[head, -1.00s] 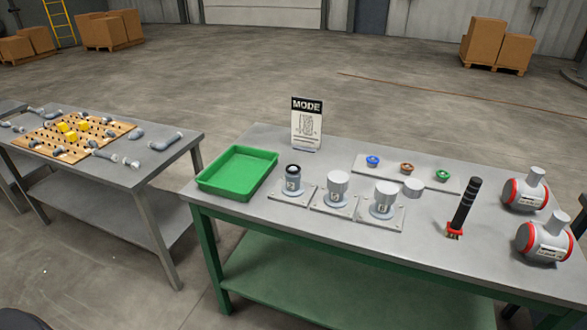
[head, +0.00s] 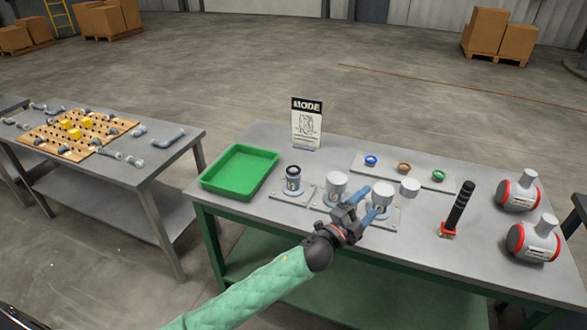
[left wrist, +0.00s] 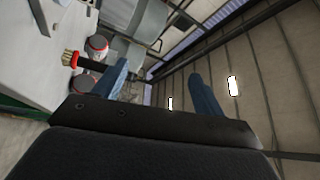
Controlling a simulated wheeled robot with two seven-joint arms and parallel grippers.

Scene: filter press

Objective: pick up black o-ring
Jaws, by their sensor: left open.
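A black o-ring (head: 293,170) appears as a dark band around the top of the uncapped grey post, the leftmost of the three posts on the green-framed table. Whether it is seated or loose is too small to tell. My left gripper (head: 367,204) is open and empty, over the front of the table by the middle and right capped posts, to the right of the o-ring. In the left wrist view its two blue fingers (left wrist: 158,70) are spread with nothing between them; the o-ring is not in that view. My right gripper is not in view.
A green tray (head: 240,171) lies left of the posts, with a MODE sign (head: 306,122) behind.

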